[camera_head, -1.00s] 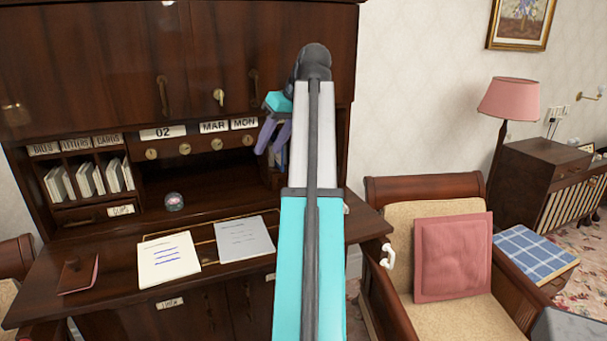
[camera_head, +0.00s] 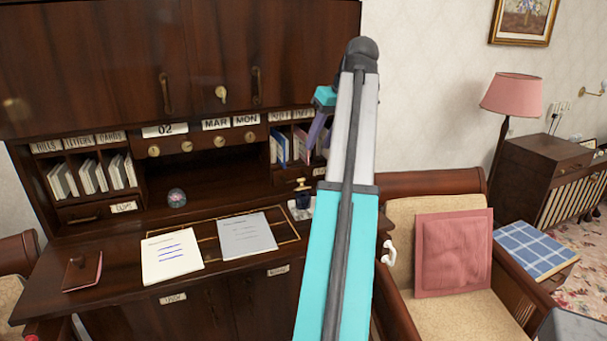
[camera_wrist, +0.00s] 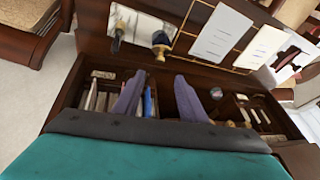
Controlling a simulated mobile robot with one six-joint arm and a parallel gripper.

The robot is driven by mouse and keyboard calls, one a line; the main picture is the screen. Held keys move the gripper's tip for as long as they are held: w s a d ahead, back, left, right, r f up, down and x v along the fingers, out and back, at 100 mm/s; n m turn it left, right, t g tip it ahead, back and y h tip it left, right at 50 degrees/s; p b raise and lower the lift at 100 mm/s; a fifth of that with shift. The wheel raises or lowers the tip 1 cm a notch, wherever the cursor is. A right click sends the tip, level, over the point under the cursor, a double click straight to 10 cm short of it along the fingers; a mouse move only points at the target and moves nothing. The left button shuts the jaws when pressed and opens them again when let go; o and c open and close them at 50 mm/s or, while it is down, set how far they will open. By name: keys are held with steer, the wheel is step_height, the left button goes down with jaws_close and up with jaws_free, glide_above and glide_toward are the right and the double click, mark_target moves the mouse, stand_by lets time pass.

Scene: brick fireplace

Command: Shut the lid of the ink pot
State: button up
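The ink pot (camera_head: 302,200) is a small dark pot with a gold-coloured top, on the right part of the desk, just left of my arm in the head view. In the wrist view the ink pot (camera_wrist: 160,44) sits near the top, beyond my fingers. How far its lid stands open is too small to tell. My gripper (camera_head: 318,132) is up in front of the right-hand pigeonholes, above the pot and apart from it. In the wrist view the two purple fingers of my gripper (camera_wrist: 160,98) are spread with nothing between them.
A pale tray (camera_wrist: 148,27) lies by the pot, with a slim dark item (camera_wrist: 117,36) on it. Two paper sheets (camera_head: 171,257) (camera_head: 247,236), a glass ball (camera_head: 176,197) and a red-brown blotter (camera_head: 82,271) are on the desk (camera_head: 120,305). An armchair (camera_head: 430,190) stands at right.

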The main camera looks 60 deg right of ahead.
mark_target(302, 185)
steer(key=shift+p+x, duration=1.1)
steer(key=shift+x, duration=5.55)
jaws_close()
steer(key=shift+s+a+f, duration=0.1)
steer(key=shift+a, duration=0.05)
steer(key=shift+s+a+f+t+h+b, duration=0.3)
steer(key=shift+t+h+b, duration=0.25)
steer(key=shift+b, duration=0.2)
steer(key=shift+s+a+f+t+h+b, duration=0.25)
steer(key=shift+t+h+b, duration=0.2)
steer(key=shift+t+b, duration=0.25)
steer(key=t+b, duration=0.1)
steer(key=b, duration=0.1)
steer(key=s+t+h+b, duration=0.1)
steer(key=shift+a+f+n+h+b, duration=0.3)
steer(key=shift+f+n+b, duration=0.05)
steer(key=shift+f+n, duration=0.05)
steer(key=shift+t, duration=0.25)
steer(key=shift+r+b, duration=0.1)
steer(key=shift+b, duration=0.2)
